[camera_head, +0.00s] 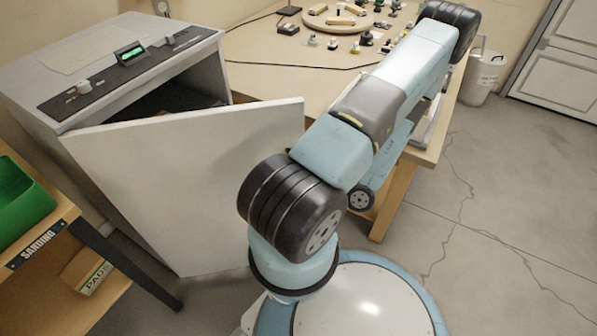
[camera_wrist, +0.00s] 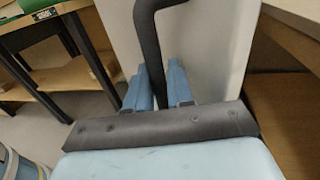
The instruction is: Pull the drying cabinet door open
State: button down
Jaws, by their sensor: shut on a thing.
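The drying cabinet (camera_head: 60,75) is a white box with a dark control strip and a small green display. Its white door (camera_head: 190,180) stands partly open, swung out from the body, with a dark gap showing above it. In the wrist view the door's face (camera_wrist: 222,50) fills the middle, and a black bar handle (camera_wrist: 147,35) runs down it. My gripper (camera_wrist: 160,88) is shut on the handle, with one blue finger on each side of it. The gripper is hidden in the head view.
A wooden bench (camera_head: 265,75) with several small parts and a round board (camera_head: 345,18) stands behind my arm. A sanding shelf (camera_head: 40,255) with a green bin (camera_head: 20,205) is at the left. A white bucket (camera_head: 484,75) stands at the right. The right floor is clear.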

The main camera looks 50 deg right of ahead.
jog(key=shift+a+r, duration=0.15)
jog(key=shift+a, duration=0.25)
jog(key=shift+d, duration=0.1)
jog(key=c, duration=1.2)
grip_release()
jog(key=shift+d, duration=0.15)
jog(key=shift+o, duration=0.2)
jog(key=v, duration=1.3)
jog(key=shift+s, duration=0.4)
jog(key=shift+d, duration=0.15)
